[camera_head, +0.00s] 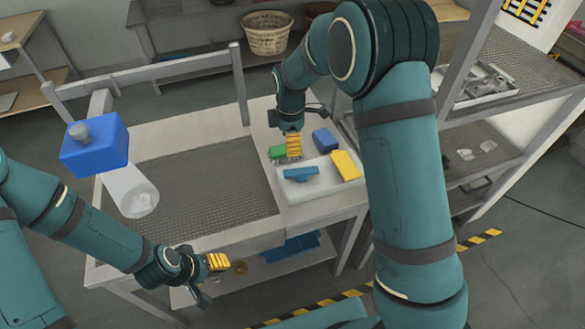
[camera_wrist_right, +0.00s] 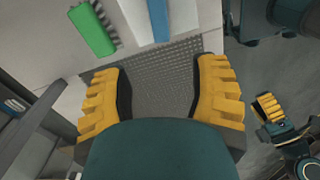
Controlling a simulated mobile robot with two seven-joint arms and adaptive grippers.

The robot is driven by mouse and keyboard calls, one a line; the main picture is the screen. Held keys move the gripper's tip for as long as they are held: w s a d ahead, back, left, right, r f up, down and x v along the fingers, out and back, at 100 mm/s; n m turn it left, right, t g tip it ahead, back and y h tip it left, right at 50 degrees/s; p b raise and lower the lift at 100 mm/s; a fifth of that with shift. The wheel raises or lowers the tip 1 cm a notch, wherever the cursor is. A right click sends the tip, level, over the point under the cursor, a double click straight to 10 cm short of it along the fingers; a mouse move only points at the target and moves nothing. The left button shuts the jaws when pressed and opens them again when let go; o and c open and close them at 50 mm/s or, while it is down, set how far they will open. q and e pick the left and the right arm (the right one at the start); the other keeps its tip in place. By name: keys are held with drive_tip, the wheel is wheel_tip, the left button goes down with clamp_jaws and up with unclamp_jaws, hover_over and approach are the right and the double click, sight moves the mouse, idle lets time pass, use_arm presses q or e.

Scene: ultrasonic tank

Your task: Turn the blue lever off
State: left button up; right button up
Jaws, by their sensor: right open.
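The blue lever (camera_head: 300,175) lies across a pale raised panel (camera_head: 318,190) at the right end of the workbench. In the right wrist view the blue lever (camera_wrist_right: 158,18) shows only partly, at the top edge. My right gripper (camera_head: 293,147) is just behind the lever, apart from it, pointing down. In its wrist view the right gripper (camera_wrist_right: 160,92) is open, with nothing between its yellow fingers. My left gripper (camera_head: 217,262) is low at the bench's front edge, away from the lever; its opening is unclear. It also shows in the wrist view (camera_wrist_right: 270,108).
A green block (camera_head: 277,152), a blue block (camera_head: 324,140) and a yellow block (camera_head: 346,165) crowd around the lever. A dark mesh surface (camera_head: 205,205) fills the bench's middle. A blue box (camera_head: 95,145) stands at left. A shelf unit (camera_head: 500,60) is at right.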

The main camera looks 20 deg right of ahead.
sight(291, 172)
wheel_tip(291, 172, down, 13)
idle(0.4)
drive_tip(key=shift+c, duration=0.2)
clamp_jaws()
